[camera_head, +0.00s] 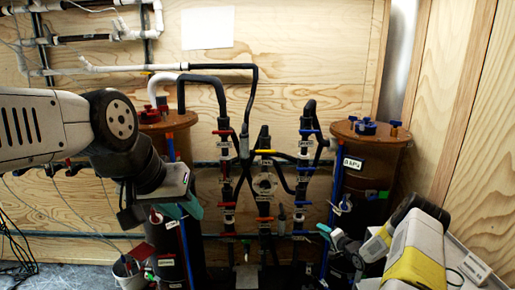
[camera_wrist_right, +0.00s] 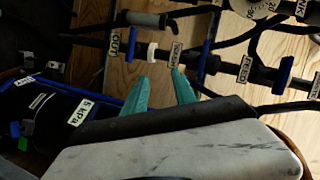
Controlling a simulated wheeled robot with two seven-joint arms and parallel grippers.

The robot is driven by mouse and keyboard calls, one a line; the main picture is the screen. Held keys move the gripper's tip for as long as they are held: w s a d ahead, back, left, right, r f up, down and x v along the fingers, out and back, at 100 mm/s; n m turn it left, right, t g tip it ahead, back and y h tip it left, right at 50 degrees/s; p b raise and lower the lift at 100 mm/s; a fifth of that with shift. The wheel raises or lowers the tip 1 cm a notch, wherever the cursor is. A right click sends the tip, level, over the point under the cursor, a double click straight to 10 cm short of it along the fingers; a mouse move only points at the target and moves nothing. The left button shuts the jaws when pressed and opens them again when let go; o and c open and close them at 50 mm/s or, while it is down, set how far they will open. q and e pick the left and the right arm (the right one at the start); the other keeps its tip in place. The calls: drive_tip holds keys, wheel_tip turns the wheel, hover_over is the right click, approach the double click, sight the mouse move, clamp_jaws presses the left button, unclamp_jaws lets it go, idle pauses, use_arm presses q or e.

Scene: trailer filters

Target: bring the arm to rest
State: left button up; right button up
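My left arm comes in from the left in the head view. Its gripper (camera_head: 182,209), with teal fingers, is in front of the left brown filter tank (camera_head: 150,122). Whether it is open or shut is not clear. My right arm is at the lower right. In the right wrist view the two teal fingers of my right gripper (camera_wrist_right: 160,88) stand apart with nothing between them, in front of the dark pipes with blue valve handles (camera_wrist_right: 132,45). In the head view the right gripper (camera_head: 327,232) is small, near the lower front of the right brown tank (camera_head: 372,165).
Vertical dark pipes with labels and valves (camera_head: 264,185) stand between the two tanks. White pipes (camera_head: 110,68) run along the plywood wall (camera_head: 310,40).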

wheel_tip(320, 180, up, 23)
drive_tip(key=w+n+g+h, duration=0.2)
drive_tip(key=n+h, duration=0.2)
drive_tip(key=s+a+r+n+g+h, duration=0.2)
drive_tip(key=s+a+r, duration=0.2)
drive_tip(key=s+r, duration=0.9)
drive_tip(key=s+a+r+n+g, duration=0.1)
drive_tip(key=s+a+r, duration=0.1)
drive_tip(key=s+r, duration=0.4)
drive_tip(key=s+a+r+g, duration=0.1)
drive_tip(key=s+a+r, duration=0.25)
drive_tip(key=s, duration=0.55)
drive_tip(key=s+a+n+g+y, duration=0.1)
drive_tip(key=s+a, duration=0.2)
drive_tip(key=s, duration=0.7)
drive_tip(key=s+a+f+n+y, duration=0.1)
drive_tip(key=s+a+n, duration=0.1)
drive_tip(key=s, duration=0.8)
drive_tip(key=shift+a+g+y, duration=0.3)
drive_tip(key=shift+a+g, duration=0.1)
